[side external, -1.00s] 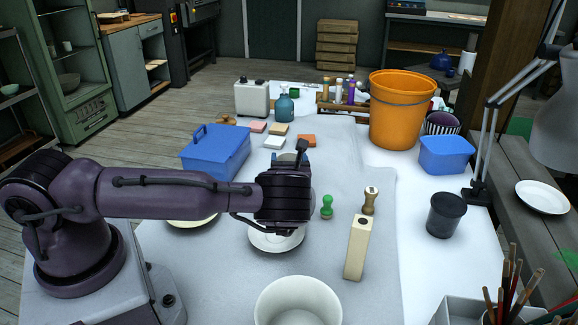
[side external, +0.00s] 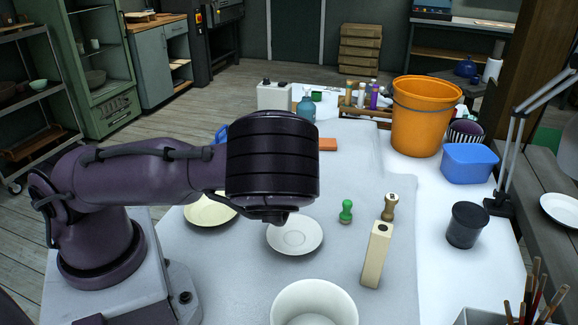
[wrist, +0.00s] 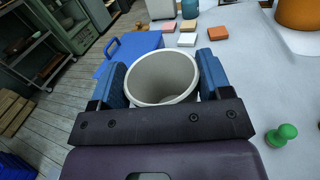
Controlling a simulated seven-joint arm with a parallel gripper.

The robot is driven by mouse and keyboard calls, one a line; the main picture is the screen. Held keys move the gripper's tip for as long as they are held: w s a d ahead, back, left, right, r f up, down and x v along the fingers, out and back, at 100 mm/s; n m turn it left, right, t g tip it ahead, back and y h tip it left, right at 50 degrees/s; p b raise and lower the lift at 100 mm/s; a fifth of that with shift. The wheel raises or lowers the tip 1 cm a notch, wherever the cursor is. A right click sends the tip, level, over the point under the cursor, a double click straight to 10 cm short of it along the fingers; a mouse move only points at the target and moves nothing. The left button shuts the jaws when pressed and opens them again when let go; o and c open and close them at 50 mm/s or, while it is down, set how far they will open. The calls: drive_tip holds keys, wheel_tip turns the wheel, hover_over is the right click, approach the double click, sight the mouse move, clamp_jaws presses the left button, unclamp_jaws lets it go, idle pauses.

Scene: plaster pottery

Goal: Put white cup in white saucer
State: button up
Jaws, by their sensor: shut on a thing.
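The white cup (wrist: 162,80) is between the two blue fingers of my gripper (wrist: 162,72) in the wrist view, with its open mouth showing. My gripper is shut on it. In the side external view my dark wrist (side external: 272,160) hides the cup and the fingers. The white saucer (side external: 295,238) lies on the table in the side external view, empty where it shows. My wrist is raised above and behind the saucer in that picture, its lower edge just overlapping the saucer's far rim.
A cream plate (side external: 210,213) lies left of the saucer, a large white bowl (side external: 313,300) in front. A green stamp (side external: 346,211), a wooden stamp (side external: 389,207) and a pale block (side external: 377,255) stand to the right.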

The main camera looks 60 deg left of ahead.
drive_tip(key=d+f+m+t+h, duration=0.3)
drive_tip(key=d+m+t+h, duration=0.25)
drive_tip(key=d, duration=0.45)
drive_tip(key=shift+n+t+y, duration=0.25)
drive_tip(key=shift+a+f, duration=0.1)
drive_tip(key=shift+f, duration=3.65)
drive_tip(key=shift+s+f, duration=0.1)
drive_tip(key=shift+f, duration=0.3)
drive_tip(key=o, duration=1)
